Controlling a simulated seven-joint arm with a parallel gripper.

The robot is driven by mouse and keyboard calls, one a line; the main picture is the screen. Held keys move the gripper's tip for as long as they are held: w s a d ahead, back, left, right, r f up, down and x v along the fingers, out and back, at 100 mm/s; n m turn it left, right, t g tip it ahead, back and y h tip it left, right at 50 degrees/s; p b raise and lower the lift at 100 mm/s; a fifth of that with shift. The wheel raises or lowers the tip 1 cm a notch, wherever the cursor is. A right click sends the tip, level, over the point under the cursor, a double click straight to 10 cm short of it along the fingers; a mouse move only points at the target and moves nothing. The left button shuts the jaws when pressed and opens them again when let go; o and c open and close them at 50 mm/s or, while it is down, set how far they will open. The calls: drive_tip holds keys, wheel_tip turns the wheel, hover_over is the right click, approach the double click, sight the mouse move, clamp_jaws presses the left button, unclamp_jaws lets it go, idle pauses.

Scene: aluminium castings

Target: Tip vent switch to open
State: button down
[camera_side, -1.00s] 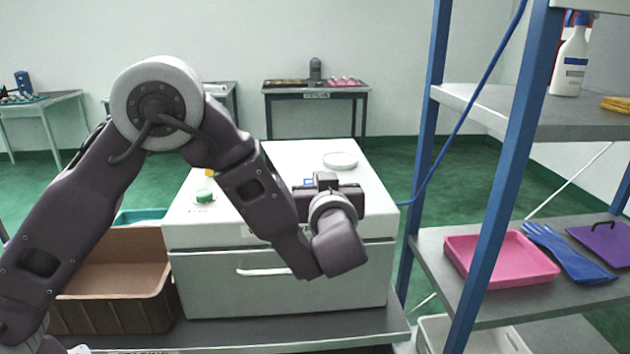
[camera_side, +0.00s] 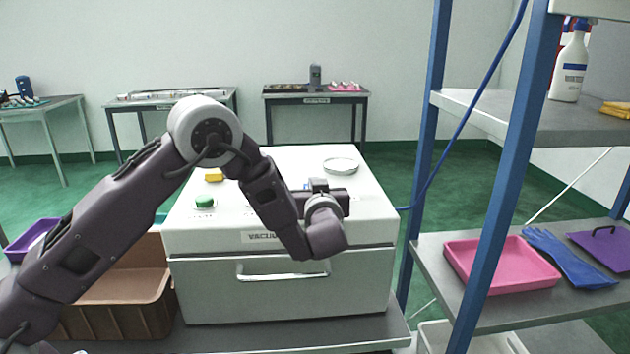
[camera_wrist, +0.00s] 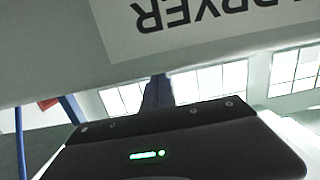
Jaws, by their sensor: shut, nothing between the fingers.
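The white vacuum dryer (camera_side: 190,240) stands on a grey bench in the side view. On its top, a small blue-marked part (camera_side: 307,186) shows just left of my gripper's dark body (camera_side: 322,197). It is mostly hidden, and I cannot tell whether it is the vent switch or how it is tipped. My gripper is over the front part of the dryer's top, its fingers hidden in the side view. In the wrist view, my gripper (camera_wrist: 157,95) is shut and empty, below the upside-down DRYER label (camera_wrist: 200,18).
A brown bin (camera_side: 118,315) stands left. A blue-posted shelf (camera_side: 510,160) with a pink tray (camera_side: 500,283) stands right.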

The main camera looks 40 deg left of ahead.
drive_tip(key=shift+w+a+f+g+h, duration=0.1)
drive_tip(key=shift+a+f+g+h, duration=0.05)
drive_tip(key=shift+f+g+h, duration=0.15)
drive_tip(key=r, duration=0.4)
drive_tip(key=shift+d+r, duration=0.25)
drive_tip(key=r+v, duration=0.1)
drive_tip(key=v, duration=0.8)
drive_tip(key=shift+a+r, duration=0.25)
drive_tip(key=shift+a, duration=0.05)
